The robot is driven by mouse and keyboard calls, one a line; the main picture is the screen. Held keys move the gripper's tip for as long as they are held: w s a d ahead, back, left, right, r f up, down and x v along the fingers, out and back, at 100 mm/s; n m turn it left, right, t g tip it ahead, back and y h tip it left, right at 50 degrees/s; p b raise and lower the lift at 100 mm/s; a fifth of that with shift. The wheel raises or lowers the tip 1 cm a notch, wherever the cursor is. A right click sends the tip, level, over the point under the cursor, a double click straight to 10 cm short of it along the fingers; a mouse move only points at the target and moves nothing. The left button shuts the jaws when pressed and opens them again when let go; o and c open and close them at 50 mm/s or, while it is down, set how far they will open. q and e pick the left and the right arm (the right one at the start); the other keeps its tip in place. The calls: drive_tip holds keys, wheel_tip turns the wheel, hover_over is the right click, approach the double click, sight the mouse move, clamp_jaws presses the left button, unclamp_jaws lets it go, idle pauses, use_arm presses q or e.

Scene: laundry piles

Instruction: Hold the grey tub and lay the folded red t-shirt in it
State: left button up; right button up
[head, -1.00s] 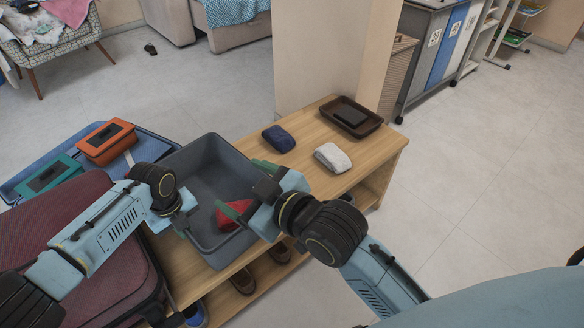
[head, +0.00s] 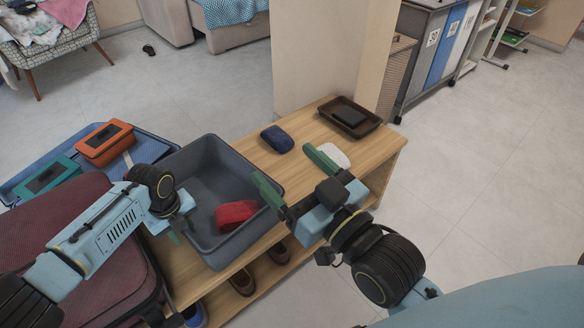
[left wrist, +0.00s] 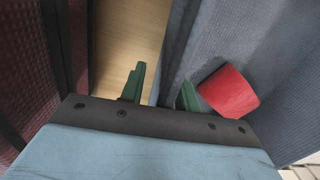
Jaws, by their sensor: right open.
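The grey tub (head: 190,158) stands on the wooden bench. The folded red t-shirt (head: 236,214) lies inside it, on its floor near the front wall; it also shows in the left wrist view (left wrist: 229,92). My left gripper (head: 180,228) is at the tub's near left wall. In the left wrist view its green fingers (left wrist: 160,92) sit on either side of that wall, shut on it. My right gripper (head: 289,172) is open and empty, with its fingers spread above the tub's right edge and the bench.
On the wooden bench (head: 375,165) lie a dark blue folded cloth (head: 277,139), a white folded cloth (head: 335,157) partly behind my right finger, and a brown tray (head: 372,125). A maroon suitcase (head: 60,222) and a blue tray (head: 150,146) with orange and teal boxes are at left.

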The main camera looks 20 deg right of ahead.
use_arm(q)
wheel_tip(320, 180, up, 12)
drive_tip(key=shift+s+a+r, duration=0.1)
drive_tip(key=shift+a, duration=0.05)
idle(0.5)
